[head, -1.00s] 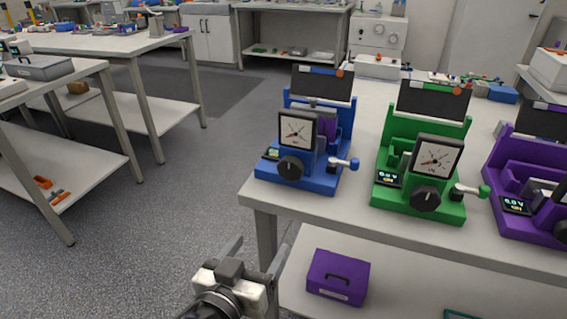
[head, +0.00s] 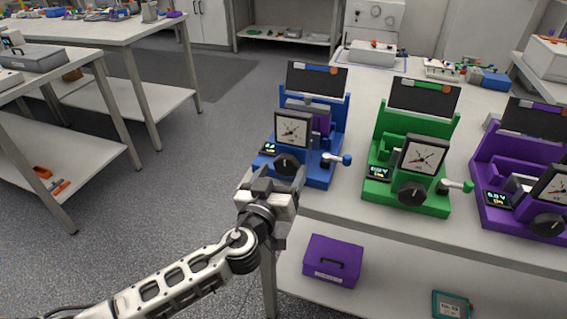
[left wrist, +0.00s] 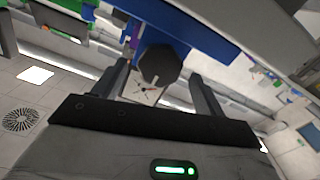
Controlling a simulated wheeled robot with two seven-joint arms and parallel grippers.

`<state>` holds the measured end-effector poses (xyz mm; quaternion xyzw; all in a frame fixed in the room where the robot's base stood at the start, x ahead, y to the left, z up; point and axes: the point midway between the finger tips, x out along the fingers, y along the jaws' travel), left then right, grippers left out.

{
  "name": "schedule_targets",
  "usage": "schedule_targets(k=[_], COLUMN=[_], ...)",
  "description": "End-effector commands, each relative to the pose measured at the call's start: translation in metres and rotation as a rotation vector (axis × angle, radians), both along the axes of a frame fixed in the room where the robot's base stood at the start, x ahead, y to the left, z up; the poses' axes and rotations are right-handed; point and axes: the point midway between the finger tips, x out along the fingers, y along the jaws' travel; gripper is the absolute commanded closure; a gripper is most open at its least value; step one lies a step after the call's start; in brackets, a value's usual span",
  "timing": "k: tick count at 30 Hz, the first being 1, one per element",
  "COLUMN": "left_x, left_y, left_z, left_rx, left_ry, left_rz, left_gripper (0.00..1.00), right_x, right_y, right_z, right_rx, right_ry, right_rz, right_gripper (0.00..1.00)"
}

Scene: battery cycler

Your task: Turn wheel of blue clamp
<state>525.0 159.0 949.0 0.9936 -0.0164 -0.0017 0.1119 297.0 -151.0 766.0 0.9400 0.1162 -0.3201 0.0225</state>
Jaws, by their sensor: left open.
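The blue clamp (head: 318,165) stands upright at the left front corner of the light table. My left gripper (head: 272,176) is open and empty, just in front of and below the wheel. In the left wrist view, the wheel (left wrist: 160,66) lies between and beyond the two open fingers of my left gripper (left wrist: 160,82), with no contact visible. My right gripper is not in view.
A green clamp (head: 412,165) and a purple clamp (head: 520,185) stand to the right on the same table. A purple box (head: 333,261) sits on the lower shelf. The table's front edge (head: 400,222) is close to my left gripper. Open floor lies to the left.

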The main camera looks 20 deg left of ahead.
Motion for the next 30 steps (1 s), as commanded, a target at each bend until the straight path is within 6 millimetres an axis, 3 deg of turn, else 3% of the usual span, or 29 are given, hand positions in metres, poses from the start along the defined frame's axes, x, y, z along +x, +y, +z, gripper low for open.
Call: schedule_targets(k=[6,14,15,20,30], left_x=[0.017,0.018,0.018,0.018,0.017], left_y=[-0.001,-0.001,-0.001,-0.001,-0.001], left_z=[0.0,-0.001,-0.001,-0.001,-0.001], left_rx=[-0.001,-0.001,-0.001,0.0,0.031], left_ry=[0.001,0.001,0.001,0.001,0.0], left_rz=[-0.002,-0.001,-0.001,-0.001,-0.001], left_gripper=[0.29,0.29,0.31,0.73,0.73], right_x=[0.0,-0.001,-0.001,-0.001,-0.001], right_y=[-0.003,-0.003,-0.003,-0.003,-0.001], right_z=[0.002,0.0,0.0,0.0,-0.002], right_rx=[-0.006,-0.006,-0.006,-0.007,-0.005], right_ry=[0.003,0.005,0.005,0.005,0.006], right_rz=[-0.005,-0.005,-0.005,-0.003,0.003], right_gripper=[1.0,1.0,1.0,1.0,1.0])
